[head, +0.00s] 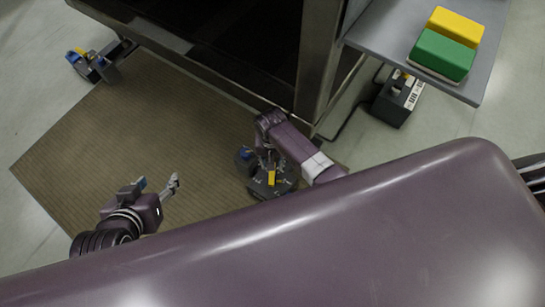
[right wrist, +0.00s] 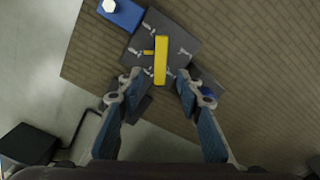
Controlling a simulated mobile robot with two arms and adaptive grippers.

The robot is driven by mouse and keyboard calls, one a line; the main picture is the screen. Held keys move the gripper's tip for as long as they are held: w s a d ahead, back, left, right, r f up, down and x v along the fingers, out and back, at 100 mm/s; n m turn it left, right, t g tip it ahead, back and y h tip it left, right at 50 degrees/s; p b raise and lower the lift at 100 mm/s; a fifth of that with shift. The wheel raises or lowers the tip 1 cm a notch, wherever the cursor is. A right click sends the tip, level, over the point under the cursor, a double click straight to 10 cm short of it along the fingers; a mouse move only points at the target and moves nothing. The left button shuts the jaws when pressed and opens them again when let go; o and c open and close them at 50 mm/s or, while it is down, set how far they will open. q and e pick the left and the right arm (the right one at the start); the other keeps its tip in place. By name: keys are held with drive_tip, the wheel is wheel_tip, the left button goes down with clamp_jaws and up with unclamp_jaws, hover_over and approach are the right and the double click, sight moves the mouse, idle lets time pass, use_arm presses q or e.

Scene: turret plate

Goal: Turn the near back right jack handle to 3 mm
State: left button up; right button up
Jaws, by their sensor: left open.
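In the right wrist view the yellow handle (right wrist: 161,58) stands nearly upright in the picture over a dark plate (right wrist: 183,40) with pale marks. My right gripper (right wrist: 158,76) is open, with its fingertips on either side of the handle's lower end in the picture. I see no contact, and the height gap is unclear. My left gripper (head: 160,188) is open and empty above the mat, left of the jack.
Another jack (head: 88,64) with blue and yellow parts is at the far left. A dark machine frame (head: 318,60) rises behind the mat (head: 165,110). A grey shelf (head: 480,82) holds a yellow block (head: 456,24) and a green block (head: 441,54). A black box (head: 398,98) sits below it.

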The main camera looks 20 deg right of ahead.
drive_tip(key=shift+r, duration=1.95)
use_arm(q)
drive_tip(key=shift+d, duration=0.3)
